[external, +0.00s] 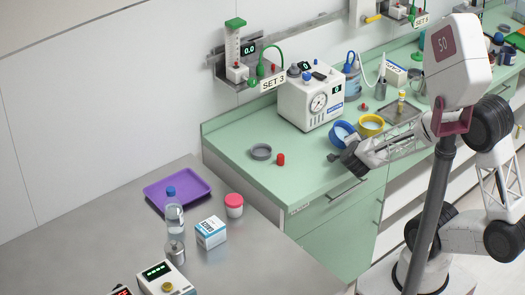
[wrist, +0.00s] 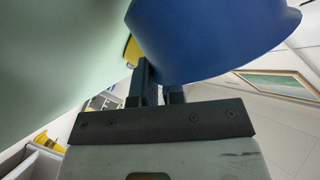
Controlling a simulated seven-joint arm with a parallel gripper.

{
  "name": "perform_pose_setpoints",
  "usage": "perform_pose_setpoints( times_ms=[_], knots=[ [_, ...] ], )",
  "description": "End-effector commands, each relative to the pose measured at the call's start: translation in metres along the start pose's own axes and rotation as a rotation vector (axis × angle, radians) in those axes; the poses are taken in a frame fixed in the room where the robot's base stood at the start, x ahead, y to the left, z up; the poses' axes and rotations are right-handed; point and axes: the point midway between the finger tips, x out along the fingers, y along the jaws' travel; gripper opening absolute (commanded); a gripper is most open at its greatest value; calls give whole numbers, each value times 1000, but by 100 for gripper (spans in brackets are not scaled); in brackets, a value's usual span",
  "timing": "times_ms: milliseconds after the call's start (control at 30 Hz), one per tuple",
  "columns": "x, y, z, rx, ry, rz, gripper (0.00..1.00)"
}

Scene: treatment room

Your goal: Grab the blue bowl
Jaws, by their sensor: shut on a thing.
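The blue bowl (external: 339,130) is at the front edge of the green counter (external: 232,140), just left of a yellow bowl (external: 371,122). My gripper (external: 343,152) is at the bowl's near side, low by the counter edge. In the wrist view the blue bowl (wrist: 215,35) fills the upper middle, and my gripper's dark fingers (wrist: 160,90) are shut on its wall. A bit of yellow (wrist: 133,50) shows behind the fingers. I cannot tell whether the bowl touches the counter.
A white machine with a gauge (external: 311,100) stands behind the blue bowl. A grey ring-shaped dish (external: 261,152) and a small red item (external: 281,159) lie to the left. A tray (external: 400,112) is to the right. The counter's front left is mostly free.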

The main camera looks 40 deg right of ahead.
Motion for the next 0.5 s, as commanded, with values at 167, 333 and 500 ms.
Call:
perform_pose_setpoints(
  times_ms=[167, 333, 500],
  knots=[
    [-4, -11, -8, 0, 0, 0, 0],
    [-12, -15, -16, -1, 0, 0, 0],
    [-33, -5, -25, -1, -1, -2, 0]
  ],
)
